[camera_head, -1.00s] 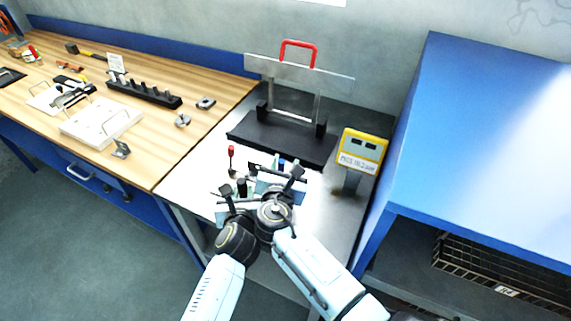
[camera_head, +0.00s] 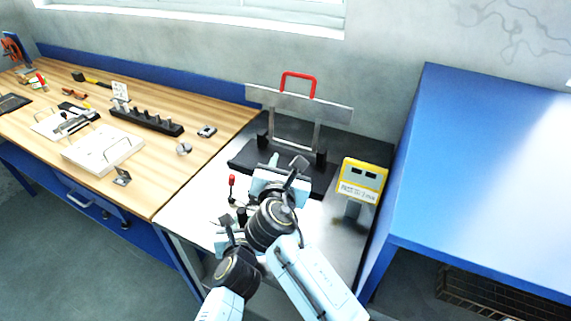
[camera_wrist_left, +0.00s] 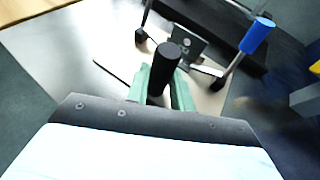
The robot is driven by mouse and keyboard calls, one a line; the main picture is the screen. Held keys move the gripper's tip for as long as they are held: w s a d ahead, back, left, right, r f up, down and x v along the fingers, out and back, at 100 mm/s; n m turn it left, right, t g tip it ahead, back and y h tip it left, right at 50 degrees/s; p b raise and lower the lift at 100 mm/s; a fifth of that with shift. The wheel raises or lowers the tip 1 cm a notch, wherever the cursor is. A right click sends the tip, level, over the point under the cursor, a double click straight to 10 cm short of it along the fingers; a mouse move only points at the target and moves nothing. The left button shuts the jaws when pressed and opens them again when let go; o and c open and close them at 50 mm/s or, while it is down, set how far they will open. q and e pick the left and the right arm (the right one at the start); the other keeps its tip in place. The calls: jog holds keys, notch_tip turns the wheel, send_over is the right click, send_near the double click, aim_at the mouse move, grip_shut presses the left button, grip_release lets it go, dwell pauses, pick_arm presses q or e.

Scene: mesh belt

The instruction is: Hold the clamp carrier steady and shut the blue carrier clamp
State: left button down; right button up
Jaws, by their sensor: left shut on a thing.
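My left gripper (camera_wrist_left: 162,88) is shut on an upright black post (camera_wrist_left: 165,62) of the clamp carrier, between its green fingers. In the head view the left gripper (camera_head: 236,220) is low over the steel table, partly covered by my arms. The blue clamp handle (camera_wrist_left: 257,36) stands at the right of the post in the left wrist view, tilted up and away on its metal lever. In the head view it is hidden behind my right gripper (camera_head: 274,172), which is beyond the left one. The right gripper's fingertips are too obscured to judge. A red-handled clamp (camera_head: 231,187) stands at the left.
A black stand with a metal frame and red handle (camera_head: 298,78) is behind the carrier. A yellow display unit (camera_head: 362,176) stands at the right, near a blue cabinet (camera_head: 480,160). The wooden bench (camera_head: 190,150) at the left holds several fixtures.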

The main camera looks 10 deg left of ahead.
dwell(0.3)
pick_arm(q)
jog(key=c, duration=1.1)
grip_release()
